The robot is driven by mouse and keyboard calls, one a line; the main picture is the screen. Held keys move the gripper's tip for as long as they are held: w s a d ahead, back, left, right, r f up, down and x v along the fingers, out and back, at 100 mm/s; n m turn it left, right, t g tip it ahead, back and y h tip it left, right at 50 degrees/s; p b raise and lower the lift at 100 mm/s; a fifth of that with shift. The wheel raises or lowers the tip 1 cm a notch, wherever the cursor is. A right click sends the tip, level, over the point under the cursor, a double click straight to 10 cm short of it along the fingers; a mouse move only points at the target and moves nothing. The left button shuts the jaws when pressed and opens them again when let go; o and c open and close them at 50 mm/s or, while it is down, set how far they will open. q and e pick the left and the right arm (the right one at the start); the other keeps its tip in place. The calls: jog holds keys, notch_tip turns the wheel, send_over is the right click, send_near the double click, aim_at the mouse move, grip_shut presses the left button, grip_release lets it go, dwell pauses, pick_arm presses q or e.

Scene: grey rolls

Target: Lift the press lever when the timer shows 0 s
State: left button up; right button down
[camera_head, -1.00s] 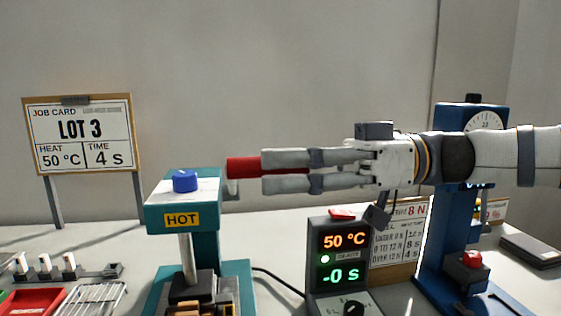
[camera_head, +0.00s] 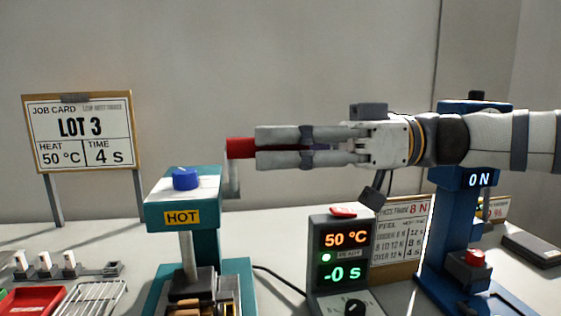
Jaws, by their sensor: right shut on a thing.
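The teal press (camera_head: 205,240) stands left of centre with a "HOT" label (camera_head: 182,218) and a blue knob (camera_head: 186,179) on top. Its lever has a red grip (camera_head: 240,148) at the end of a short grey arm (camera_head: 232,180) on the press's right side. My right gripper (camera_head: 262,147) comes in from the right, level, and is shut on the red grip; the fingers hide part of it. The timer box (camera_head: 342,255) shows "50 °C", a lit green "READY" light and "-0 s". My left gripper is out of view.
A job card (camera_head: 82,133) reads "LOT 3, 50 °C, 4 s". A blue machine (camera_head: 452,225) reading "ON" stands at right, behind my right arm. A red tray (camera_head: 32,300), wire rack (camera_head: 92,298) and several small pegs (camera_head: 45,262) lie at lower left.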

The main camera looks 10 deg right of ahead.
jog(key=w+r+m, duration=0.4)
jog(key=w+r, duration=0.3)
jog(key=w, duration=0.1)
jog(key=shift+w+r+b, duration=0.25)
jog(key=shift+w+b, duration=0.1)
jog(key=shift+b, duration=0.1)
jog(key=c, duration=1.4)
grip_release()
jog(key=shift+c, duration=0.2)
jog(key=d, duration=1.2)
